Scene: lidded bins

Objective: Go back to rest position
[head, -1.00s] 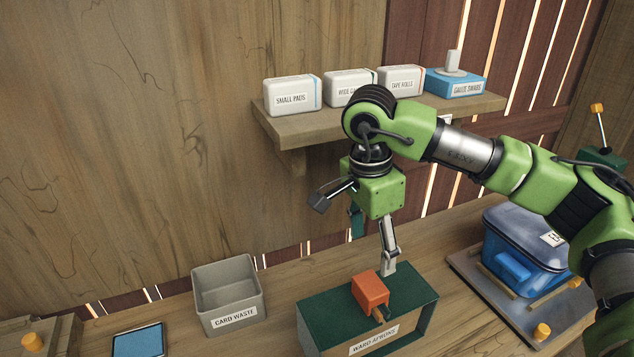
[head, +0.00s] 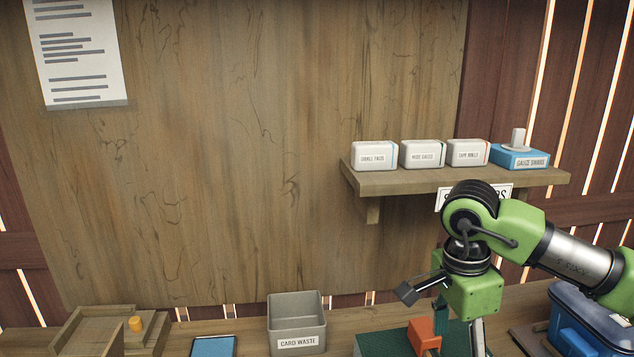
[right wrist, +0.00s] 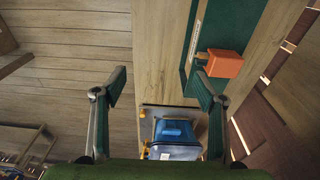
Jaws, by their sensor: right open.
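My right gripper (head: 442,320) hangs over the bench at the lower right of the head view, its fingers spread wide. In the right wrist view its two fingers (right wrist: 160,88) stand apart with nothing between them. A green box (head: 392,343) with an orange block (head: 424,336) on top is by the gripper, cut by the lower edge of the head view. In the right wrist view the orange block (right wrist: 220,63) is beyond the right finger, apart from it. My left gripper is in neither view.
A shelf (head: 455,182) with several labelled boxes is on the wall behind my right arm. A grey bin (head: 297,322) marked CARD WASTE and a blue pad (head: 213,347) stand left of the green box. A blue lidded bin (head: 590,318) is at far right.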

